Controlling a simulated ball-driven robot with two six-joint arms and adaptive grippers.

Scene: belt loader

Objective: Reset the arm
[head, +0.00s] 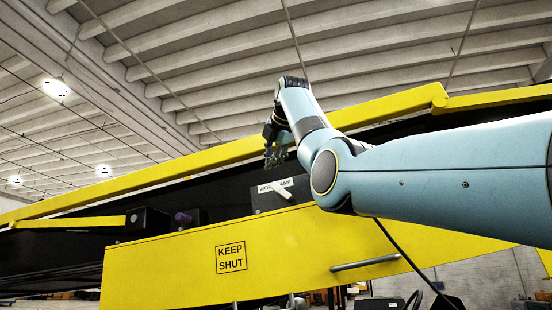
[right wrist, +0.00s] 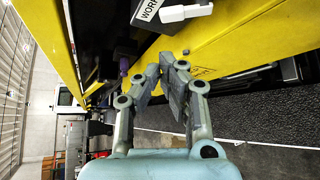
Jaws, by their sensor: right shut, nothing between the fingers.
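My right arm (head: 430,175) comes in from the right in the head view and bends up, then down at the wrist. My right gripper (head: 273,158) hangs in front of the belt loader, just above the work lamp panel (head: 263,200). In the right wrist view the right gripper (right wrist: 173,88) has its fingertips close together with nothing held. A white lever (head: 283,188) sits on the panel, partly covering its label. The panel and lever (right wrist: 186,13) also show at the top of the right wrist view, apart from the fingers. My left gripper is not in view.
The yellow loader side (head: 170,270) carries a "KEEP SHUT" label (head: 231,257) and a grey handle bar (head: 365,263). A purple knob (head: 183,218) stands left of the panel. A yellow rail (head: 380,107) runs behind my wrist. Space above the rail is free.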

